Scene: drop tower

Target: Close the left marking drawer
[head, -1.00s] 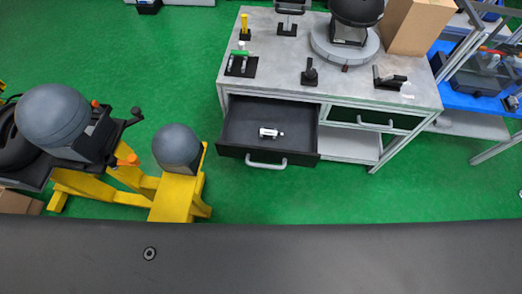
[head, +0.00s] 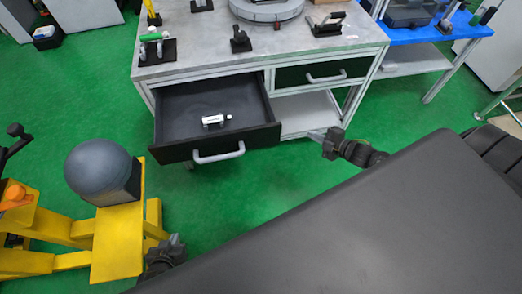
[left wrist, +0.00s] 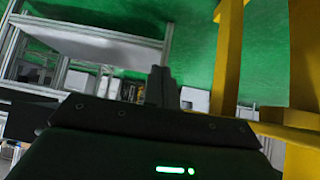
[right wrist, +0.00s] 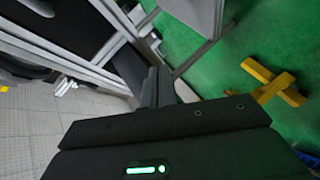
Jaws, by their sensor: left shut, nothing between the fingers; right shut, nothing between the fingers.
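The left marking drawer (head: 185,105) is pulled out from the workbench, with a black front and a grey bar handle (head: 218,153). A small white object (head: 215,119) lies inside it. My left gripper (head: 175,240) is shut and empty, low in the head view, below and apart from the drawer front. My right gripper (head: 315,135) is shut and empty, to the right of the drawer, near the bench's open lower shelf. The wrist views show the shut fingers of the left gripper (left wrist: 160,85) and right gripper (right wrist: 157,85).
The right drawer (head: 325,74) of the grey workbench (head: 200,48) is shut. A yellow stand with a grey ball (head: 100,170) is at the left, near my left gripper. A blue-topped table (head: 420,33) stands at the right. Green floor (head: 240,205) is clear before the drawer.

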